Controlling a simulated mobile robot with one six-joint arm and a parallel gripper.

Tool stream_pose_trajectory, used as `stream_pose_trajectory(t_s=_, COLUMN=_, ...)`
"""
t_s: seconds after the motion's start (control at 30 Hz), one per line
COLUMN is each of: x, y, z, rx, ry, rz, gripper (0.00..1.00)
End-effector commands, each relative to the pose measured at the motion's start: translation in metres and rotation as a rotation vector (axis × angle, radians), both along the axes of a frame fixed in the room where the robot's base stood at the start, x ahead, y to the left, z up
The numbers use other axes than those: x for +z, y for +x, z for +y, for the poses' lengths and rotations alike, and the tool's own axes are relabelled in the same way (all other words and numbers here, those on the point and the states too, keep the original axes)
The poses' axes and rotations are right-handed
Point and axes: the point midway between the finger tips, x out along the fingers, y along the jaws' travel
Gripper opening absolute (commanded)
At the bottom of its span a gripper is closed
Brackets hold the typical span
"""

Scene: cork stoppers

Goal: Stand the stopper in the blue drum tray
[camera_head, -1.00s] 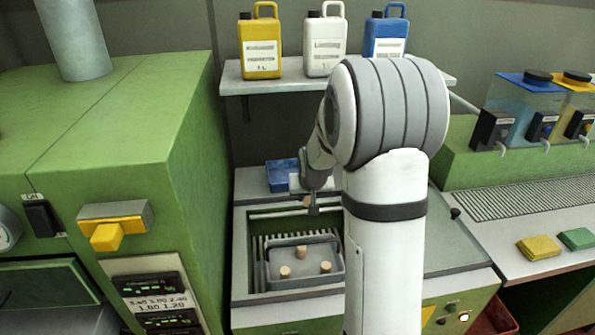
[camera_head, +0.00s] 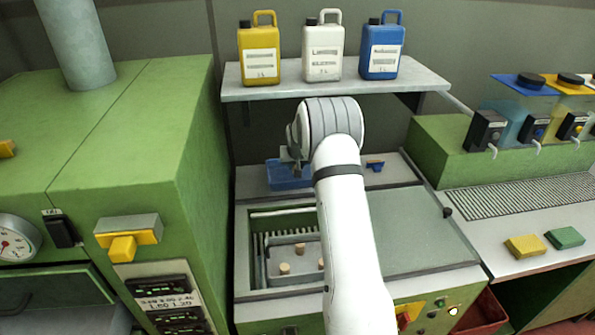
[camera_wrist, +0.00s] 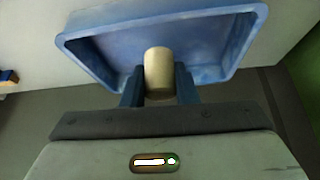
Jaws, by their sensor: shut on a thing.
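A pale cork stopper (camera_wrist: 158,68) is between the two fingers of my gripper (camera_wrist: 158,84) in the wrist view. Its far end points into the blue drum tray (camera_wrist: 90,40), whose floor and walls show behind it. I cannot tell whether the stopper touches the tray floor. In the head view the blue tray (camera_head: 287,181) sits at the back of the machine top, under the shelf. My gripper (camera_head: 292,165) is over it, partly covered by my arm, and the held stopper cannot be made out there.
A small blue object (camera_head: 375,165) lies right of the blue tray. A shelf (camera_head: 335,87) with yellow, white and blue jugs is above. A tall green cabinet (camera_head: 130,150) stands left.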

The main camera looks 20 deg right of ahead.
Motion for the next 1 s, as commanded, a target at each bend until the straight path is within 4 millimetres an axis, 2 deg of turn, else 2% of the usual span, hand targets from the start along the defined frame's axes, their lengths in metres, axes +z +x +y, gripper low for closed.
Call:
stream_pose_trajectory(t_s=0.17, x=-0.010, y=0.000, z=0.000, rx=0.000, ry=0.000, rz=0.000, gripper=0.06)
stream_pose_trajectory(t_s=0.37, x=-0.038, y=-0.001, z=-0.001, rx=-0.001, ry=0.000, rz=0.002, gripper=0.06)
stream_pose_trajectory(t_s=0.83, x=-0.049, y=0.004, z=-0.002, rx=-0.002, ry=0.000, rz=-0.002, gripper=0.06)
stream_pose_trajectory(t_s=0.87, x=-0.048, y=0.004, z=-0.002, rx=-0.002, ry=0.000, rz=-0.002, gripper=0.28)
stream_pose_trajectory(t_s=1.0, x=-0.047, y=0.004, z=-0.003, rx=-0.002, ry=0.000, rz=-0.002, gripper=0.40)
